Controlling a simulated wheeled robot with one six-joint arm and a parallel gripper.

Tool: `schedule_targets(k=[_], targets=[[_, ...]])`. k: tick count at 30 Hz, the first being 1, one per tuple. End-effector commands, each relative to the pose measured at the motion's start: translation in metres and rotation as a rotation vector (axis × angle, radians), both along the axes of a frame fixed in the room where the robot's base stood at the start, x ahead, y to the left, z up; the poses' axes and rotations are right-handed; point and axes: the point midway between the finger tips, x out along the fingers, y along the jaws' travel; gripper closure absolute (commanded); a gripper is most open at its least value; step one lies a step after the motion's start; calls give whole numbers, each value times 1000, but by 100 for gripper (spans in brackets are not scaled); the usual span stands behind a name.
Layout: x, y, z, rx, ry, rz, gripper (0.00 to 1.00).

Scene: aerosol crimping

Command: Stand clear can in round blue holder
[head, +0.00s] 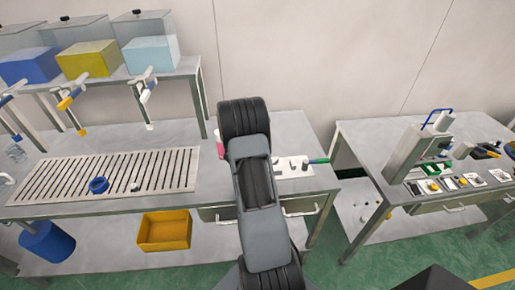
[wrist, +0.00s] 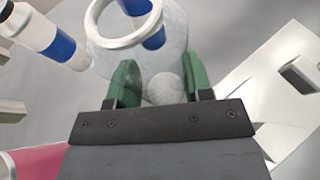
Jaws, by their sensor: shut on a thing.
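In the wrist view my gripper (wrist: 152,85) has its two green fingers closed on a clear, see-through can (wrist: 175,62) with a pale rim ring. Blue shows through the can. In the head view my arm hides the gripper and the can. The round blue holder (head: 97,186) sits on the slatted grate of the left table, left of my arm, and looks empty. It does not show in the wrist view.
A white-and-blue bottle (wrist: 48,36) is close by at upper left in the wrist view. Taps (head: 147,88) hang over the grate (head: 170,160). A white tray (head: 293,168) lies right of my arm. A small pale piece (head: 135,186) sits right of the holder.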

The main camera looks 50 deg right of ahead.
Motion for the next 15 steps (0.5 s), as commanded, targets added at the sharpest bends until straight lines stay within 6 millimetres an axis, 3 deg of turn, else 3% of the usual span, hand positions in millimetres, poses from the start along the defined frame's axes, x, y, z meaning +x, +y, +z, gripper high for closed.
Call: schedule_targets(k=[6, 15], targets=[[-1, 0, -24, 1, 3, 0, 77], [-1, 1, -27, 1, 1, 0, 77]])
